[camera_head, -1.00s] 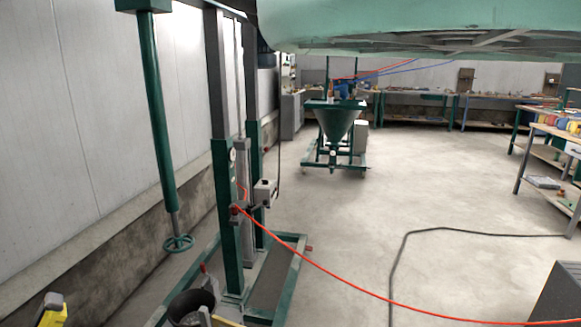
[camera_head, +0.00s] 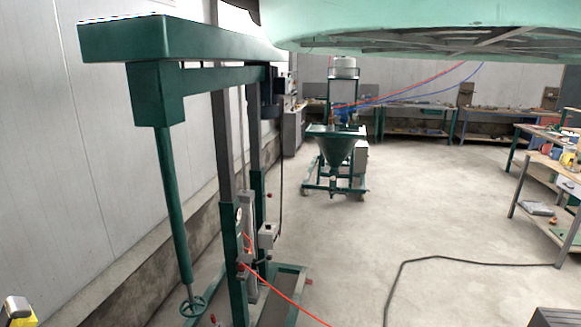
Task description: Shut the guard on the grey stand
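No guard or plainly grey stand can be made out for certain. A tall green and grey column frame (camera_head: 228,190) stands at the left, with a green beam (camera_head: 180,42) on top. A green post with a handwheel (camera_head: 193,306) hangs from the beam's near end. A small grey box (camera_head: 267,235) is fixed on the frame, with a red hose below it. A dark grey thing (camera_head: 555,317) is cut off at the bottom right corner. My gripper is not in view.
A green hopper on a wheeled frame (camera_head: 336,148) stands in the middle distance. A dark cable (camera_head: 440,258) lies on the open floor. Workbenches (camera_head: 540,200) line the right and back. A large pale green body (camera_head: 420,22) overhangs the top. A yellow object (camera_head: 20,316) shows bottom left.

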